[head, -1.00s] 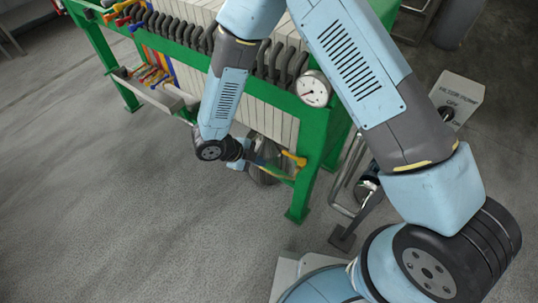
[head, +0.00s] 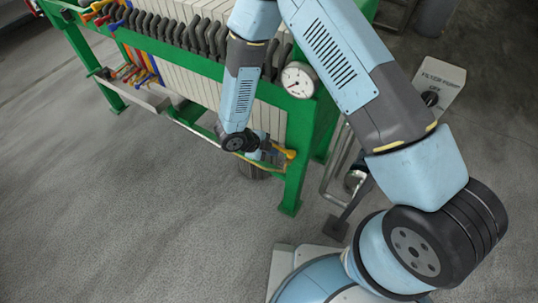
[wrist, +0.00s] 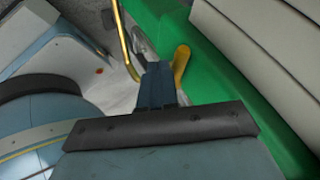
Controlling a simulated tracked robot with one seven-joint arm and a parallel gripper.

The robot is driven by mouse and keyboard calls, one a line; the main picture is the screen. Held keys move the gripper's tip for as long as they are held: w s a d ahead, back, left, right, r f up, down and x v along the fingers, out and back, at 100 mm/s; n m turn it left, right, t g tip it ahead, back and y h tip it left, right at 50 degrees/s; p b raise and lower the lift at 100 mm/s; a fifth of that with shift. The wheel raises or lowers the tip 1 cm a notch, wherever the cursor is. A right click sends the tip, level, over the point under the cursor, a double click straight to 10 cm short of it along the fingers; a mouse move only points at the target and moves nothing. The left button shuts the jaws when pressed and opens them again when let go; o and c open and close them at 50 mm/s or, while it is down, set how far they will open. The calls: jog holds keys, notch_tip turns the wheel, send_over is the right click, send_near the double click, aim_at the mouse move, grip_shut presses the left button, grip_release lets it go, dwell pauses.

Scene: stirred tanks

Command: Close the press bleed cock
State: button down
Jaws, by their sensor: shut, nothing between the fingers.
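The press bleed cock shows as a yellow lever handle (head: 290,154) low at the near end of the green press frame. In the wrist view its yellow lever (wrist: 181,63) stands just right of my fingertips, against the green frame. My gripper (head: 268,149) is shut and empty, close to the left of the lever in the head view. In the wrist view my dark blue fingers (wrist: 158,68) are together beside the lever; I cannot tell whether they touch it. The cock's body is mostly hidden by my gripper.
A thin brass pipe (wrist: 127,45) runs left of my fingers in the wrist view. The green press frame (head: 297,170) and its white plates border the lever. A pressure gauge (head: 299,80) sits above. A filter pump box (head: 437,85) stands right. Floor left is clear.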

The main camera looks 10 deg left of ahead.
jog(key=shift+w+d+r+m, duration=0.1)
jog(key=shift+w+d+m, duration=0.1)
jog(key=shift+w, duration=0.15)
jog(key=shift+w+d+m, duration=0.1)
jog(key=shift+w+m, duration=0.1)
jog(key=shift+w, duration=0.15)
jog(key=s+a+r, duration=0.6)
jog(key=s+a, duration=0.1)
jog(key=shift+a+r, duration=0.3)
jog(key=shift+a, duration=0.1)
